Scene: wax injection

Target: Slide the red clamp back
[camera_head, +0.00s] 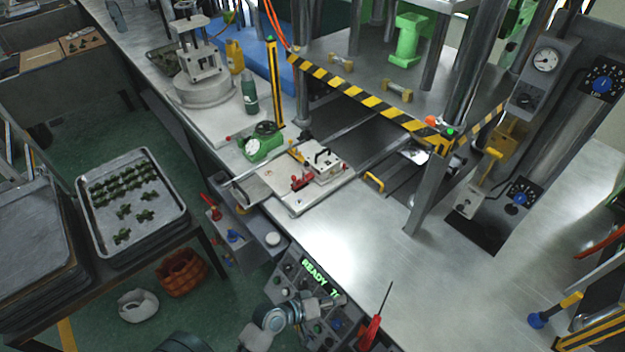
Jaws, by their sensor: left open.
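The red clamp (301,183) is a small red toggle piece at the front left of a metal mold block (322,162). The block has a black handle on top and sits on a pale sliding plate (297,206) in front of the press. My left gripper (338,300) is at the bottom centre, over the control panel (287,283). It is open and empty, well apart from the clamp and nearer the camera. The clamp's fine shape is too small to make out. My right gripper is not in view.
A yellow-black striped press edge (360,97) stands behind the mold. A red screwdriver (372,332) lies at the front. The bench to the right (400,240) is mostly clear.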

